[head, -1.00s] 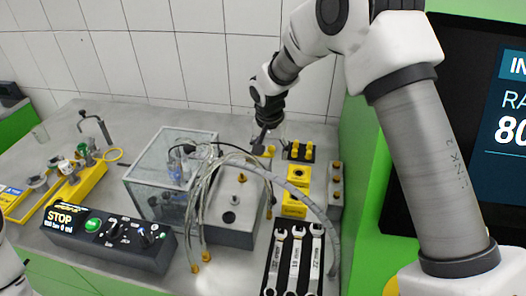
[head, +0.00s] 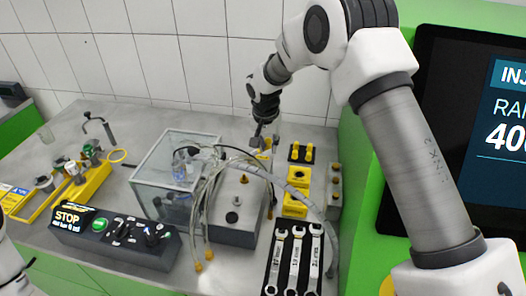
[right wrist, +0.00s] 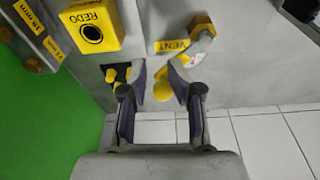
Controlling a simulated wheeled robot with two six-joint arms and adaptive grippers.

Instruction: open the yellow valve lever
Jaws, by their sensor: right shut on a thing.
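The yellow valve lever (right wrist: 162,90) shows in the right wrist view, between the finger pads of my right gripper (right wrist: 160,82). My right gripper is shut on it. A tag reading VENT (right wrist: 172,46) sits just above the lever in that view. In the head view my right gripper (head: 260,139) is at the back of the bench, behind the grey box (head: 235,232), and mostly hides the lever there. My left gripper is not in view; only a bit of my left arm shows at the left edge.
A yellow block marked REDO (right wrist: 92,28) is close to the gripper. A clear tank (head: 150,190) with hoses stands left of the grey box. A black tray of wrenches (head: 291,276) lies in front. A control panel (head: 115,240) is at front left. A green wall (right wrist: 40,110) borders the bench.

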